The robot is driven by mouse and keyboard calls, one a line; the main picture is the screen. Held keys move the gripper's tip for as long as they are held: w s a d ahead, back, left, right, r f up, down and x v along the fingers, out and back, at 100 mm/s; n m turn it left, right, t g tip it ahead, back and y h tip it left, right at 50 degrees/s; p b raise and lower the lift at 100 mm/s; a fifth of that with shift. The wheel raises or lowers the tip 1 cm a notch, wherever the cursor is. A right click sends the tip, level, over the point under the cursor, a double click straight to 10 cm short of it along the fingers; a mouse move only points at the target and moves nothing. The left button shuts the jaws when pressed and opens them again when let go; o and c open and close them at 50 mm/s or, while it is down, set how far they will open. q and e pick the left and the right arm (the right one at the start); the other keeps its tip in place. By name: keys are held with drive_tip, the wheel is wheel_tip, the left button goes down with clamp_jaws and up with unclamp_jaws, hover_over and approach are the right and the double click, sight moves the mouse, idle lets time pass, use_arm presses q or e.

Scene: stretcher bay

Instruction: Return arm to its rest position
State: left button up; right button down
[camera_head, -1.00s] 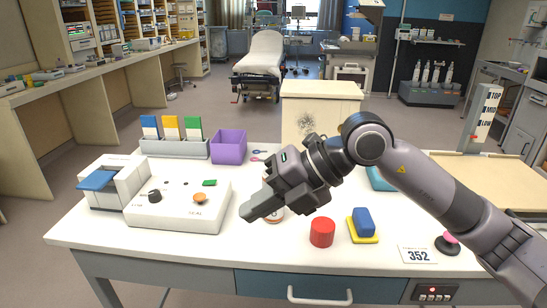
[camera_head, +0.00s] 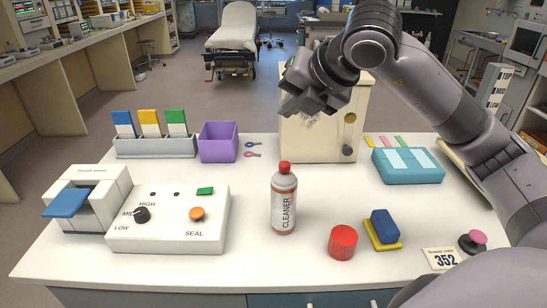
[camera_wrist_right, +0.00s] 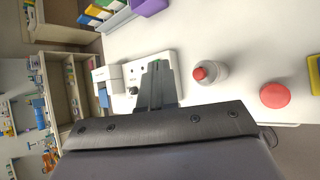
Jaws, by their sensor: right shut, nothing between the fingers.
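My right arm comes in from the right in the head view, and its gripper (camera_head: 287,104) is raised above the back of the white table, in front of the cream cabinet. In the right wrist view the fingers (camera_wrist_right: 156,72) are together, with nothing between them. The white cleaner bottle (camera_head: 284,200) with a red cap stands upright on the table, below and apart from the gripper. It also shows in the right wrist view (camera_wrist_right: 212,74), to the right of the fingers. My left gripper is in neither view.
On the table are a sealer box (camera_head: 168,220), a purple bin (camera_head: 218,142), a red cylinder (camera_head: 342,242), a blue block (camera_head: 384,226) on a yellow pad, a teal case (camera_head: 408,166) and a pink-topped button (camera_head: 473,241). The cream cabinet (camera_head: 310,150) stands behind. The table's middle is mostly clear.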

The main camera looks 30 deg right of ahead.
sight(289, 166)
wheel_tip(289, 166, down, 8)
drive_tip(key=b, duration=0.5)
drive_tip(key=shift+s, duration=0.1)
drive_tip(key=shift+f+b, duration=0.35)
drive_tip(key=shift+b, duration=0.2)
idle(1.4)
drive_tip(key=shift+f+b, duration=0.45)
drive_tip(key=shift+b, duration=0.2)
drive_tip(key=shift+f+b, duration=0.3)
drive_tip(key=shift+r, duration=0.1)
idle(0.4)
drive_tip(key=shift+r+p, duration=0.4)
drive_tip(key=shift+r, duration=0.25)
